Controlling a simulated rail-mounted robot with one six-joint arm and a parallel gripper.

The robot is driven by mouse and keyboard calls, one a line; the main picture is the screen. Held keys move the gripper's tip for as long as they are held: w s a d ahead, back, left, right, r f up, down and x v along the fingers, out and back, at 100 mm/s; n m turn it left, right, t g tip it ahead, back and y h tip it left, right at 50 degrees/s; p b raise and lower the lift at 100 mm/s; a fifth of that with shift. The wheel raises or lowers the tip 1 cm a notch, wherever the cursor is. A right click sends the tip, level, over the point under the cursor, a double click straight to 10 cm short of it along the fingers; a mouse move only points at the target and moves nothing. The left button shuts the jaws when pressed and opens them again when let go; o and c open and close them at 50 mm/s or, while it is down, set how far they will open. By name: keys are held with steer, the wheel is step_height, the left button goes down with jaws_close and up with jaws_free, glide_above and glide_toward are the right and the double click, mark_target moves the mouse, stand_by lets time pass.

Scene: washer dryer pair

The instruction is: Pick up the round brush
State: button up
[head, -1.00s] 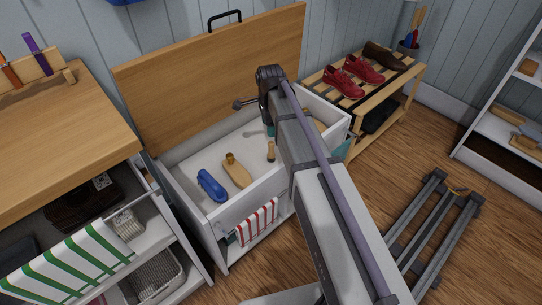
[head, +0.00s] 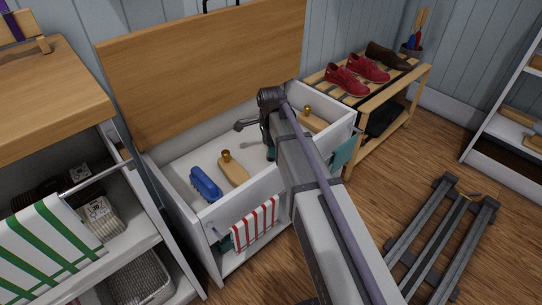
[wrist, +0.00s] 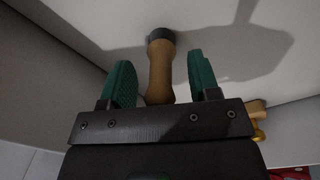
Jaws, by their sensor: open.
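A small brush with a wooden handle (wrist: 160,72) and a dark round end lies on the white bin floor in the wrist view; I take it for the round brush. My gripper (wrist: 160,64) is open, its green fingers on either side of the handle with a gap on each side. The handle's near end is hidden behind the gripper body. In the head view my gripper (head: 269,148) is down inside the open white bin (head: 240,196), and the small brush is hidden behind it.
A blue brush (head: 205,184) and a wooden brush with a gold knob (head: 234,172) lie left of my gripper. Another wooden brush (head: 312,121) lies at the bin's right. The raised wooden lid (head: 200,75) stands behind. Bin walls surround my gripper.

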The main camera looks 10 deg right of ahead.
steer(key=shift+c, duration=0.4)
steer(key=c, duration=0.9)
steer(key=shift+r, duration=0.15)
steer(key=shift+c, duration=0.2)
